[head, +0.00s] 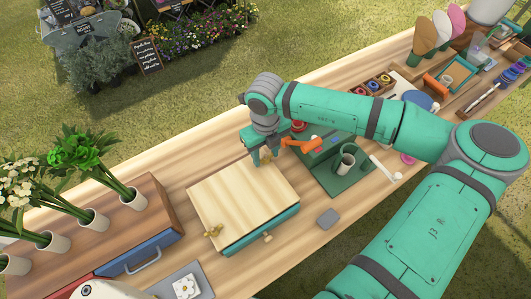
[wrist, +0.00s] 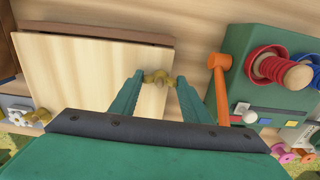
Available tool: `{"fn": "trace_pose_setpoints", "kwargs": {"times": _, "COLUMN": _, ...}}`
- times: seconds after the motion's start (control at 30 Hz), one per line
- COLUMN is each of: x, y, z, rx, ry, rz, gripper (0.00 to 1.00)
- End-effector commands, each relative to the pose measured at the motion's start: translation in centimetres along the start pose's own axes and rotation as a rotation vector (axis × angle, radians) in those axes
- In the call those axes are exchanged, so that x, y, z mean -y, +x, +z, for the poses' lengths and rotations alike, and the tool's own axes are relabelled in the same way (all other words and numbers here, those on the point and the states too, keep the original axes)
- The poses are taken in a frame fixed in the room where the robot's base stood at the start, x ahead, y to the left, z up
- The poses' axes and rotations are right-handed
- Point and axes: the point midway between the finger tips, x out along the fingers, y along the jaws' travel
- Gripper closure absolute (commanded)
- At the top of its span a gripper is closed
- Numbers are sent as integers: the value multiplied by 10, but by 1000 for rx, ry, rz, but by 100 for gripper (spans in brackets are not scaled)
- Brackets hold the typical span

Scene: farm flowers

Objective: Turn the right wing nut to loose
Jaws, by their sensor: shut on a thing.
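The flower press (head: 240,195) is a square pale wooden board over a green base on the wooden table. The right wing nut (wrist: 158,76), brassy and two-winged, is near the board's far right edge. My gripper (wrist: 157,82) is above it, shut on it, with one green finger at each side. In the head view my gripper (head: 266,154) comes down over that corner and mostly hides the nut. The left wing nut (head: 213,231) is at the board's near left edge, free of my gripper; it also shows in the wrist view (wrist: 42,117).
An orange-handled lever (head: 301,146) on a green machine (wrist: 260,90) with red and blue spools is close to my gripper's right. A cup (head: 345,164) stands on a green tray. Flower vases (head: 133,199) on a wooden box are at left.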

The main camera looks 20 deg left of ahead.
Motion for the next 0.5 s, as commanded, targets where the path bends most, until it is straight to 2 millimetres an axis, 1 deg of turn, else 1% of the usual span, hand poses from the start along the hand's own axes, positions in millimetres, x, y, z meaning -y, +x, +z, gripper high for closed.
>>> {"fn": "trace_pose_setpoints", "kwargs": {"times": 0.5, "x": 1, "y": 1, "z": -3, "rx": -7, "ry": -486, "rz": 0, "gripper": 80}}
